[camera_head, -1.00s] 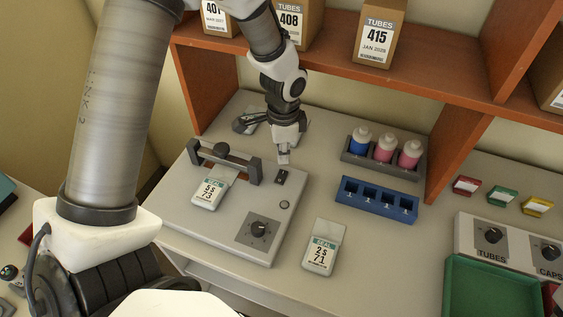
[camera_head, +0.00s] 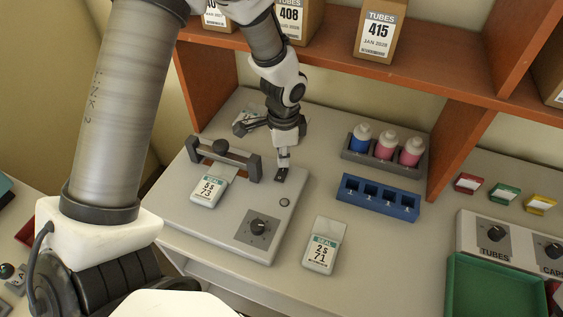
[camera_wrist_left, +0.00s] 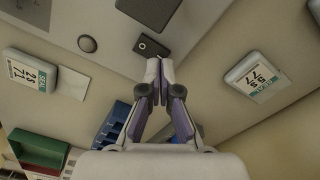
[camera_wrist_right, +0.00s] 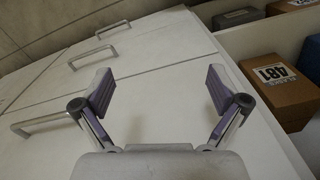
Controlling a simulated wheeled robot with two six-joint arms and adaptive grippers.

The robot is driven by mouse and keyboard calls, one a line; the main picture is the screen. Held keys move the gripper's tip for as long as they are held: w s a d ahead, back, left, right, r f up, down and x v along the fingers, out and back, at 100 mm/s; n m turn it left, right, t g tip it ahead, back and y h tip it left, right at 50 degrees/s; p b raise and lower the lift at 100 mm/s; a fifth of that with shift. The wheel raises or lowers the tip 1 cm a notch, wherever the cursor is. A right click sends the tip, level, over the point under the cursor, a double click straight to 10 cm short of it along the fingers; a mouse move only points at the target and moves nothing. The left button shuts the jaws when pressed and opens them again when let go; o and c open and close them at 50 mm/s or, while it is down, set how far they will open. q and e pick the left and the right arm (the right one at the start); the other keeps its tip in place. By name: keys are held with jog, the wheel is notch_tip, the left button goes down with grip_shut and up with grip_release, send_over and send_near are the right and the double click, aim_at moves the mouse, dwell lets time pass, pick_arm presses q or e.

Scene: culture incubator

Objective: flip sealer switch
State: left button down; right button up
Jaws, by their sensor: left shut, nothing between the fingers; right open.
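The sealer (camera_head: 185,205) is a flat light-grey box with a dark bar handle (camera_head: 222,152) at its back and a black knob (camera_head: 258,228) at its front. Its small black switch (camera_head: 280,176) sits near the back right corner and also shows in the left wrist view (camera_wrist_left: 150,46). My left gripper (camera_head: 283,164) is shut and empty, pointing down, with its fingertips right at the switch. In the left wrist view the tips (camera_wrist_left: 160,63) lie beside the switch; I cannot tell whether they touch. My right gripper (camera_wrist_right: 160,84) is open and empty, away from the sealer.
A bag labelled SEAL (camera_head: 208,188) lies on the sealer, and another (camera_head: 323,246) lies on the table to its right. A blue rack (camera_head: 377,198) and a grey holder with bottles (camera_head: 383,155) stand to the right. White drawers (camera_wrist_right: 140,60) face my right gripper.

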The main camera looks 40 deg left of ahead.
aim_at(283, 169)
pick_arm(q)
jog(key=shift+f+b, duration=0.65)
jog(key=shift+f, duration=0.55)
dwell(1.0)
notch_tip(283, 169, up, 7)
jog(key=p, duration=0.7)
jog(key=shift+r, duration=0.1)
